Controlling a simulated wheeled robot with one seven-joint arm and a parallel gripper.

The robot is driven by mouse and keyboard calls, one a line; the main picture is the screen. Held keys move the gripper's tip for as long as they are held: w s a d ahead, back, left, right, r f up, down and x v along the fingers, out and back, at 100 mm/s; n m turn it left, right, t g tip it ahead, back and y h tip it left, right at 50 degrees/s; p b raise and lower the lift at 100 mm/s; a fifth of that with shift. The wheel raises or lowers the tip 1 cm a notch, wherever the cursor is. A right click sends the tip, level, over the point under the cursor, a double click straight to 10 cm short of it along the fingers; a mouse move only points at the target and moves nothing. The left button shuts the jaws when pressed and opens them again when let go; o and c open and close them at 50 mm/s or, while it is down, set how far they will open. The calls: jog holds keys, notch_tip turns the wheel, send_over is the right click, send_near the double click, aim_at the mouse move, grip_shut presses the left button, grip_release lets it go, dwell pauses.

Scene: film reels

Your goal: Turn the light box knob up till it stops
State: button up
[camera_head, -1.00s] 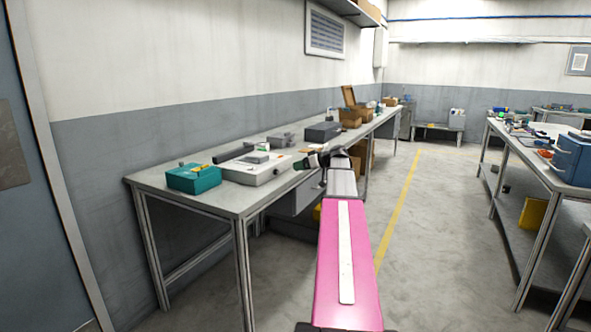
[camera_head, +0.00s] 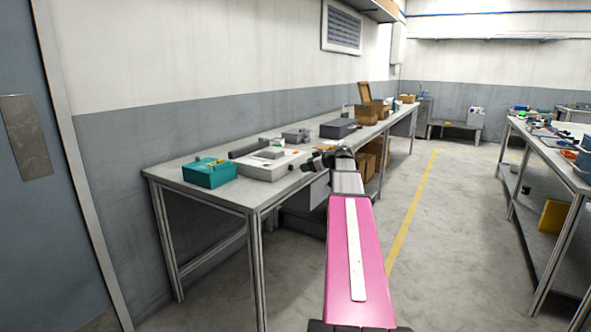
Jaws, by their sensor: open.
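The light box (camera_head: 258,174) is a low white box on the left bench, with dark grey items lying on its top. I cannot make out its knob clearly; the front right side is small and close to my gripper in the picture. My gripper (camera_head: 309,164) is a small dark shape at the end of my pink and grey arm. It is at the bench's front edge, just right of the light box. It is open, and I see nothing held in it. I cannot tell whether it touches the box.
A teal box (camera_head: 209,174) stands left of the light box on the bench (camera_head: 190,190). A dark grey case (camera_head: 338,128) and wooden boxes (camera_head: 368,113) stand farther back. Another bench (camera_head: 556,150) is at the right. The floor between, with a yellow line (camera_head: 412,205), is clear.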

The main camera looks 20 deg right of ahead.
aim_at(292, 168)
jog(key=x, duration=0.7)
jog(key=shift+w+a+f, duration=0.1)
jog(key=shift+w+a, duration=0.05)
jog(key=shift+w, duration=0.1)
jog(key=c, duration=0.9)
